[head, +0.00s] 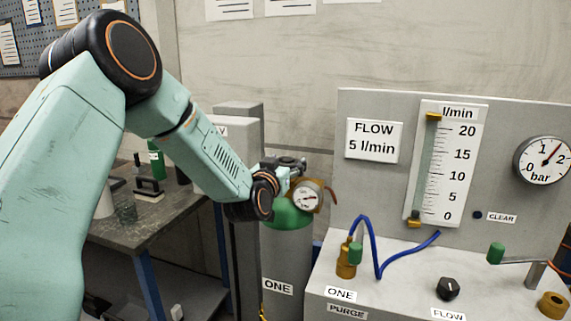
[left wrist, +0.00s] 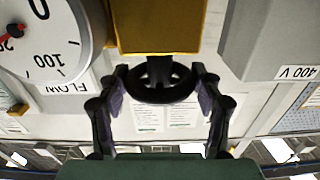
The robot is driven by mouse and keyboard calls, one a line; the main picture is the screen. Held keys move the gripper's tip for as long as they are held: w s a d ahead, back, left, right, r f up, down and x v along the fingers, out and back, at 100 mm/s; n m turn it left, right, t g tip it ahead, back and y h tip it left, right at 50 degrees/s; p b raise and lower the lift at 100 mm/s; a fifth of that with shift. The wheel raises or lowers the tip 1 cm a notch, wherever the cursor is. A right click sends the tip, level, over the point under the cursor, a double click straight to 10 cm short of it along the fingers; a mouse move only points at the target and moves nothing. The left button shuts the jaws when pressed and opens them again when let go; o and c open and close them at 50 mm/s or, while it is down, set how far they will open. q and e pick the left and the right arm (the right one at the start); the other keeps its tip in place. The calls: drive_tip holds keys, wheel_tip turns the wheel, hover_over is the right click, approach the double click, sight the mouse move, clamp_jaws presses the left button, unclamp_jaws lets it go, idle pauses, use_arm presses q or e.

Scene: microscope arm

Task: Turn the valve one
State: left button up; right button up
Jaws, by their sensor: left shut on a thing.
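A grey gas cylinder (head: 285,265) with a green shoulder and a label "ONE" stands left of the panel bench. A round gauge (head: 306,197) sits on its brass valve body (left wrist: 160,25). A black handwheel (left wrist: 162,80) joins that body in the left wrist view. My left gripper (head: 290,165) is at the cylinder's top; in the left wrist view its two fingers (left wrist: 160,98) are closed in on opposite sides of the wheel. In the head view the gripper largely hides the wheel. My right gripper is not in view.
A bench panel (head: 390,275) to the right has a brass fitting (head: 346,260) labelled "ONE", a blue hose (head: 378,260), a black flow knob (head: 448,289) and a flow tube (head: 424,170). A grey cabinet (head: 240,170) stands behind, and a workbench (head: 150,225) at left.

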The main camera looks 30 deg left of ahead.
use_arm(q)
drive_tip(key=shift+n+g+y, duration=1)
drive_tip(key=shift+n+y, duration=0.7)
drive_tip(key=shift+y, duration=0.7)
drive_tip(key=o, duration=1.2)
drive_tip(key=shift+c, duration=0.2)
drive_tip(key=shift+s+d, duration=0.1)
drive_tip(key=v, duration=1.1)
drive_tip(key=shift+s+d, duration=0.25)
drive_tip(key=shift+s, duration=0.1)
